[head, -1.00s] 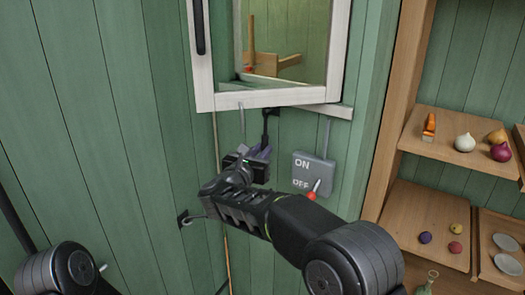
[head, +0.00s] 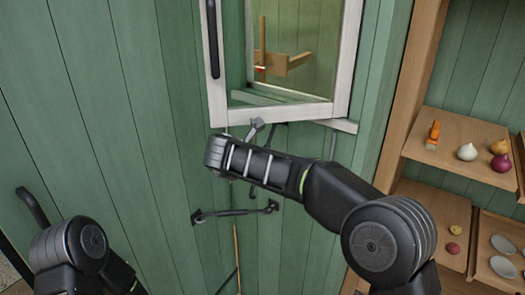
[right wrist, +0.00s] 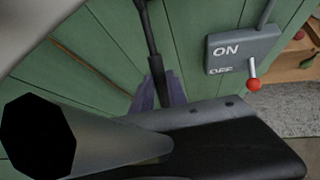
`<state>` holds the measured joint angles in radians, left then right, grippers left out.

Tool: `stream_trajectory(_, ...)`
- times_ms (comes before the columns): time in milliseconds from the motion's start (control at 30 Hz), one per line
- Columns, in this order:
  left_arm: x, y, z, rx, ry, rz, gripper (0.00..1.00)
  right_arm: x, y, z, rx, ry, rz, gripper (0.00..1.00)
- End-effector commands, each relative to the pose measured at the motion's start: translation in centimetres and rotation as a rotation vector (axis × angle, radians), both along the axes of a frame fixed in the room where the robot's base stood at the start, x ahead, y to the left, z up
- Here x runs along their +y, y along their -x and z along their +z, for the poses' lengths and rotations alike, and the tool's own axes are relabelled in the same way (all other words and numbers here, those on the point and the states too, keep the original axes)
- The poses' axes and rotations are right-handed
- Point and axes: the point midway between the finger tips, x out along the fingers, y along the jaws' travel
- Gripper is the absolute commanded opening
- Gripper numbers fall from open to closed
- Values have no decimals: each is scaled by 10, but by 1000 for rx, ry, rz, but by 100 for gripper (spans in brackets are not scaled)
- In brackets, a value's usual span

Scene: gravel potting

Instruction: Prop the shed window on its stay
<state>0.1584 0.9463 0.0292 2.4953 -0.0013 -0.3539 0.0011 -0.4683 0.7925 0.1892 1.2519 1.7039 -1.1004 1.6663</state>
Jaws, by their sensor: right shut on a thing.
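The shed window (head: 218,90) has a white frame and a dark upright handle. Its lower edge stands above the sill in the head view. My right arm crosses below it and hides its gripper there. In the right wrist view the purple fingertips of my right gripper (right wrist: 155,92) are shut on a dark thin rod (right wrist: 147,35), which looks like the stay and runs up out of the picture. The rod's upper end is hidden. My left arm shows at the lower left of the head view, but its gripper is out of sight.
A dark bar (head: 235,212) with knobbed ends is on the green wall below my right arm. A grey ON/OFF switch box (right wrist: 240,48) with a red-knobbed lever is close by in the wrist view. Wooden shelves (head: 460,140) with vegetables and dishes stand at right.

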Motion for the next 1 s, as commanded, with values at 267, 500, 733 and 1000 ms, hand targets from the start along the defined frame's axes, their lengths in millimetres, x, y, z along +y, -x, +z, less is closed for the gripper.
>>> stream_trajectory(267,0,1,1,1,-1,1,38,0,0,1,4,-4,-1,0)
stream_trajectory(500,0,1,1,1,-1,1,38,0,0,1,4,-4,-1,29)
stream_trajectory(733,0,1,1,1,-1,1,38,0,0,0,4,-4,-1,41)
stream_trajectory(1000,0,0,-1,1,-1,1,38,2,3,3,3,-4,0,41)
